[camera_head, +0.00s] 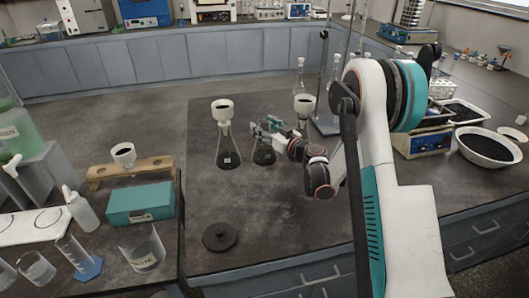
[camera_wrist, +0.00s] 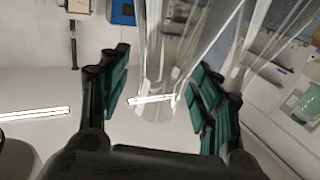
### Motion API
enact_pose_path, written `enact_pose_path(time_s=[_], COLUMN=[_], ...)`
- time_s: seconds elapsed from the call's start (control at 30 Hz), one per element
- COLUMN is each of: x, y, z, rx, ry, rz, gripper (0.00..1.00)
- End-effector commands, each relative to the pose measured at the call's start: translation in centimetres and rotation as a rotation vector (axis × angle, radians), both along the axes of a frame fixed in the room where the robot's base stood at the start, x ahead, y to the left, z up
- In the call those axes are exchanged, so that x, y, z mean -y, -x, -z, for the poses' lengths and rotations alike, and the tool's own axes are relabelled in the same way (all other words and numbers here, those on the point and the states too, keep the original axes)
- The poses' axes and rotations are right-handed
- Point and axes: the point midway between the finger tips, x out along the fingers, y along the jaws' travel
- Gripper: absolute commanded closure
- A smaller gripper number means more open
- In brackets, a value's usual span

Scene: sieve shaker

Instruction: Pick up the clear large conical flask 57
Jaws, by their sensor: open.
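A clear conical flask (camera_head: 264,157) with a small label stands on the dark bench in the head view. My gripper (camera_head: 268,128) is at its upper part, coming from the right. In the wrist view, clear glass (camera_wrist: 165,60) shows between the two teal-padded fingers of my open gripper (camera_wrist: 160,98). The fingers appear spread on either side of the glass, with gaps visible. The gripper hides the flask's top in the head view. Another clear conical flask (camera_head: 228,150) stands just to the left, with a white funnel (camera_head: 222,110) in its mouth. I cannot read the number on either label.
A black round lid (camera_head: 220,237) lies in front. A teal box (camera_head: 140,203) and glass beakers (camera_head: 142,248) stand at left. Open bench lies left of the flasks.

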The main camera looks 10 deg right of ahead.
Motion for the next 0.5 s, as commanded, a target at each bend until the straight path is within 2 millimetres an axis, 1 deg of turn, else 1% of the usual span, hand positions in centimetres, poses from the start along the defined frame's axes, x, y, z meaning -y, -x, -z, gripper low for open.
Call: enact_pose_path(time_s=[0.07,0.27,0.37,0.4,0.47,0.5], x=[-0.19,-0.18,-0.17,-0.17,-0.17,-0.16], y=[-0.28,-0.30,-0.29,-0.29,-0.30,-0.29], z=[0.02,-0.07,-0.06,-0.06,-0.06,-0.06], rx=[0.000,0.000,0.000,0.000,0.000,0.000], ry=[0.000,0.000,0.000,0.000,0.000,0.000], rz=[0.000,0.000,0.000,0.000,0.000,0.000], gripper=[0.42,0.42,0.62,0.71,0.85,0.94])
